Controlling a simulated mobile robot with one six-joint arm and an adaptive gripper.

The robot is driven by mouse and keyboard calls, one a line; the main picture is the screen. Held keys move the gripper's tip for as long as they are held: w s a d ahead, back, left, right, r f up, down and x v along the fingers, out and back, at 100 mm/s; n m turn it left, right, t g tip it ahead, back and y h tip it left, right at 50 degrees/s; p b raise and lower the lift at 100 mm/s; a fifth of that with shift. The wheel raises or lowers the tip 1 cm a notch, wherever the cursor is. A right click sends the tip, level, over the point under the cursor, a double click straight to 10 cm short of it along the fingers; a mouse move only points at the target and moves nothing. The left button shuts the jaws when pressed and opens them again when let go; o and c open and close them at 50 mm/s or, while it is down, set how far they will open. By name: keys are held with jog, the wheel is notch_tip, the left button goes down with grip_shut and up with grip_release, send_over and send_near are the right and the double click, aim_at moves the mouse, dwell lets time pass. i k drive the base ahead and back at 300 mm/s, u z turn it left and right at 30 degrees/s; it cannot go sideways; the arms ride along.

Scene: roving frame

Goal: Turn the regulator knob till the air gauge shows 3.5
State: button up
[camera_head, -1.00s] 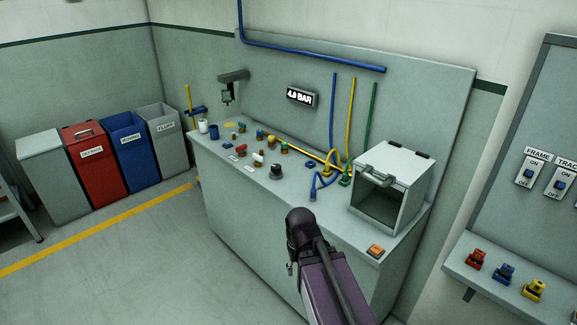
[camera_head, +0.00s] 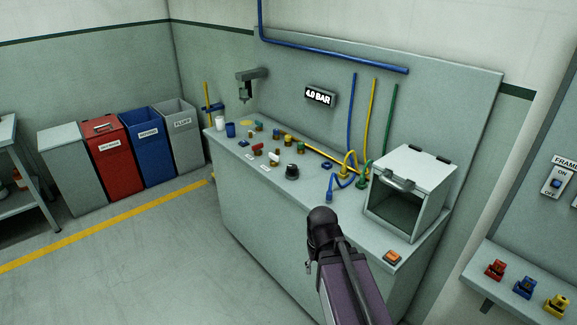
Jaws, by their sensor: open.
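The air gauge (camera_head: 319,96) is a small dark display on the upright back panel of the bench, and it reads 4.0 BAR. A black round knob (camera_head: 292,171), which looks like the regulator knob, stands on the bench top near its front edge, left of the grey box. Its pointer mark is too small to read. My arm rises in front of the bench at the lower middle, its dark joint below and right of the knob and apart from it in the picture. My gripper cannot be made out; the arm hides that area.
The bench top (camera_head: 225,145) also holds red, green and yellow valve handles, cups, coloured hoses, a grey open-fronted box (camera_head: 412,180) and an orange button (camera_head: 393,257). Bins (camera_head: 150,145) stand at the left wall. A switch panel and coloured fittings are at right. Floor before the bench is clear.

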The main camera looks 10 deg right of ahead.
aim_at(291, 168)
jog(key=i, duration=0.95)
jog(key=z, duration=0.05)
